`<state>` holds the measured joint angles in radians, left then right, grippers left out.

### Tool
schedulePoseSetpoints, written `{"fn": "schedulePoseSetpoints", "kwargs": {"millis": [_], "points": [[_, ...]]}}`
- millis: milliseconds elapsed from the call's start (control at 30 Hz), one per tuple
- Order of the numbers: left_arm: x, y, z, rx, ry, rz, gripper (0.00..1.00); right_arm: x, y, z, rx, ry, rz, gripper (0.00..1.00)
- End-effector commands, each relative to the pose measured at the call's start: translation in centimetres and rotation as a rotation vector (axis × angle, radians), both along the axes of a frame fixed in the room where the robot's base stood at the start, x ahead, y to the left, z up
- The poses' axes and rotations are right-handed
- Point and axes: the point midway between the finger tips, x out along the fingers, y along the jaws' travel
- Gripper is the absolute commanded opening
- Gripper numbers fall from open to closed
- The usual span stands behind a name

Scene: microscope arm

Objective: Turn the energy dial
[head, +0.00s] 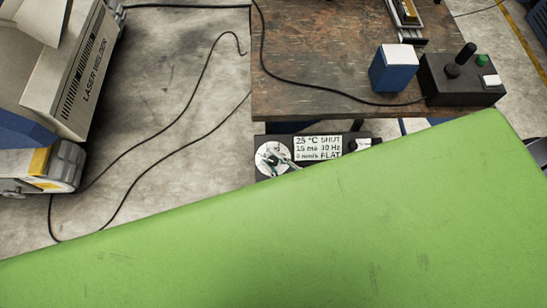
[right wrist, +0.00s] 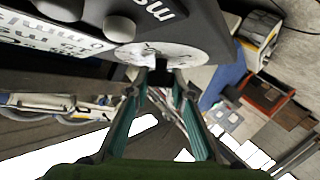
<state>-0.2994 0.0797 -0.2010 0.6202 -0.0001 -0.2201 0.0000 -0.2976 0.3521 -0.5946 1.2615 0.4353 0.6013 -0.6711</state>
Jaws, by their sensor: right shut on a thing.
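The energy dial has a round white face (head: 268,156) on the left end of a dark control box, beside a white plate (head: 318,148) with printed settings. The dial face also shows in the right wrist view (right wrist: 188,53). My right gripper (right wrist: 161,80) has its teal fingers closing together on the small dark knob at the dial's face. In the head view only the tips of my right gripper (head: 287,164) show over the dial's right part. The knob's pointer and exact setting are too small to read. My left gripper is in neither view.
A wide green surface covers the lower head view and hides what lies below. A brown worktable (head: 310,85) holds a blue box (head: 393,70) and a black joystick box (head: 460,80). A laser welder (head: 85,75) stands left. Cables cross the floor.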

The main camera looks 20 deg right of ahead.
Motion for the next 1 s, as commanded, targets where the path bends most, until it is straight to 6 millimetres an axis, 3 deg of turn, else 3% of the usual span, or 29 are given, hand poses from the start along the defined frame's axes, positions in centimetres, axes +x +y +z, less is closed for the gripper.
{"fn": "schedulePoseSetpoints", "kwargs": {"millis": [600, 633, 700, 1000], "points": [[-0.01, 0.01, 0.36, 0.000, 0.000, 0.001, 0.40, -0.01, -0.01, -0.03, -0.028, 0.008, 0.041, 0.00], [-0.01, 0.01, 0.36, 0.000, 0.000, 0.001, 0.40, -0.01, -0.01, -0.02, -0.028, 0.008, 0.041, 0.24], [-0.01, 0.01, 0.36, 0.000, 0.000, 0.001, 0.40, -0.01, -0.01, -0.02, -0.027, 0.008, 0.041, 0.39], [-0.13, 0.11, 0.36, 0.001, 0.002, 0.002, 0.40, -0.03, 0.01, -0.01, -0.027, 0.008, 0.040, 0.39]]}}
